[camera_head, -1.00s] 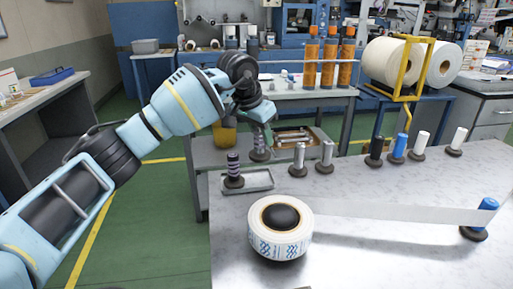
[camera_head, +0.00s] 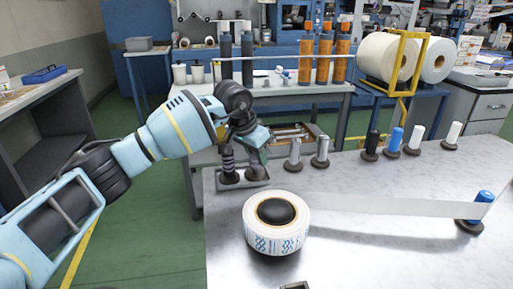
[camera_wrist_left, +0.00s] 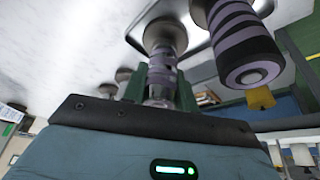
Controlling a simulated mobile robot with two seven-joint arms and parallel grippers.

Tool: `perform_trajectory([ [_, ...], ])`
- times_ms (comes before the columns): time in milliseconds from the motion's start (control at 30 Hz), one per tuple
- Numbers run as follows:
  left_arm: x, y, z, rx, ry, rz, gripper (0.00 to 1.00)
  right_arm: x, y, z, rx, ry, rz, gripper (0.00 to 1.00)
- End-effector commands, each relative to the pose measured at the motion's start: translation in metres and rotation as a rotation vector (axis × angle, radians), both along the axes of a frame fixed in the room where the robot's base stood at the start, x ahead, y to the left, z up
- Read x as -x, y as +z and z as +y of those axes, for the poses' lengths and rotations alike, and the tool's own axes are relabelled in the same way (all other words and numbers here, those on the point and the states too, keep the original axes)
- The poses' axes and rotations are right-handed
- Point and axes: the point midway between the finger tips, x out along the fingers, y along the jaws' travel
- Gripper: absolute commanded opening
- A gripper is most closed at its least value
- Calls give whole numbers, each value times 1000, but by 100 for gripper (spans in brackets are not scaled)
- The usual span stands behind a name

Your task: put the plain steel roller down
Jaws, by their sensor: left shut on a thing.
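In the left wrist view the held roller (camera_wrist_left: 161,72) is between the green fingers. Whether its base touches the tray, I cannot tell. A second striped roller (camera_head: 228,158) stands close on its left; it also shows in the left wrist view (camera_wrist_left: 240,42). Two plain steel rollers, a left one (camera_head: 294,151) and a right one (camera_head: 320,147), stand free on the worktop. My right gripper is out of view.
A large printed roll (camera_head: 275,235) sits in front on the marble-like worktop (camera_head: 380,250). Its white web (camera_head: 400,206) runs right to a blue roller (camera_head: 484,205). Black, blue and white rollers (camera_head: 396,139) stand along the back edge.

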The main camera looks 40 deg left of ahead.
Motion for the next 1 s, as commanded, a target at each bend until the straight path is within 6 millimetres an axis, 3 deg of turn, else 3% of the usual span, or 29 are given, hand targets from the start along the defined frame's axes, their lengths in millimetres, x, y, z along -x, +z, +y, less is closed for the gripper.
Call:
perform_trajectory([
  [333, -1, 4, 0, 3, 1, -13, 0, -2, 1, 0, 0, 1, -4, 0],
  [367, 0, -1, 0, 0, 1, -2, 30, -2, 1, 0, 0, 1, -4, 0],
  [533, 0, -1, 0, 0, 1, -2, 50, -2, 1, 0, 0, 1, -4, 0],
  [833, 0, 1, 0, 1, 1, -2, 50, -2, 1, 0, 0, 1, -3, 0],
  [1000, 5, 16, 2, -1, 2, -4, 50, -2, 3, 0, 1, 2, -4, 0],
])
